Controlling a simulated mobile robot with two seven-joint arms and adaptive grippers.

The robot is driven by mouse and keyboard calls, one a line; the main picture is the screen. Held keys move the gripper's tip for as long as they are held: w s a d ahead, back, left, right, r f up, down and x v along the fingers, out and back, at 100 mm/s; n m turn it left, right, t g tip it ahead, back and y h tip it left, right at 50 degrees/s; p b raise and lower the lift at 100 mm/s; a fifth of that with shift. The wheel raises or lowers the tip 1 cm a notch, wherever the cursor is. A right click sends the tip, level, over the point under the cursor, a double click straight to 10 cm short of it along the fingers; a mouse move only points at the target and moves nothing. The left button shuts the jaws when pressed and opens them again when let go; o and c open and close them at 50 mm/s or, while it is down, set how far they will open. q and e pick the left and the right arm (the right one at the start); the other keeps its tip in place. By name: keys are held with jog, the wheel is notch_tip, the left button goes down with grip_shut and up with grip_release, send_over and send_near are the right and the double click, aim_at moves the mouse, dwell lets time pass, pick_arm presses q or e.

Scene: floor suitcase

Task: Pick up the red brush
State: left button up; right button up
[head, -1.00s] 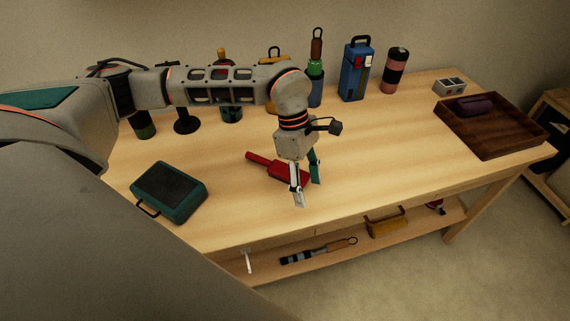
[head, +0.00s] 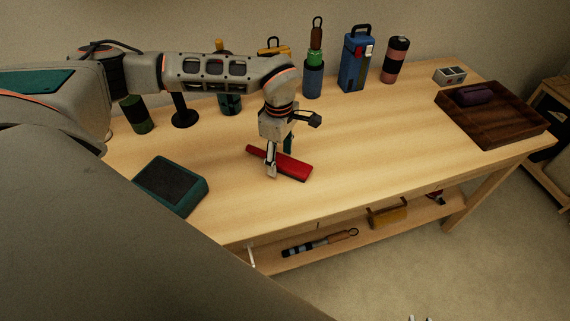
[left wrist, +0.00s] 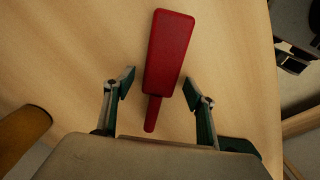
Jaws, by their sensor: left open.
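The red brush (head: 296,169) lies flat on the wooden table in the head view, with its handle toward the upper left. My left gripper (head: 279,163) points down over it, and a finger hides part of it. In the left wrist view the brush (left wrist: 168,50) lies with its wide part ahead and its narrow handle toward my palm. The open left gripper (left wrist: 160,87) has one finger on each side, with visible gaps to the brush. Two small pale tips at the head view's bottom edge may be my right gripper (head: 419,318); their state is unclear.
A dark green case (head: 171,185) lies left of the brush. A blue box (head: 356,62), a pink-black canister (head: 395,60) and several bottles and tools line the back. A brown tray (head: 492,124) sits at right. Table between brush and tray is clear. A lower shelf (head: 290,262) holds tools.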

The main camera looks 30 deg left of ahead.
aim_at(280, 160)
pick_arm(q)
jog(key=shift+f, duration=0.25)
jog(key=c, duration=1.4)
jog(key=shift+r, duration=0.15)
notch_tip(280, 160, up, 20)
jog(key=shift+f+p, duration=0.1)
jog(key=shift+p, duration=0.6)
jog(key=o, duration=0.4)
jog(key=shift+c, duration=0.5)
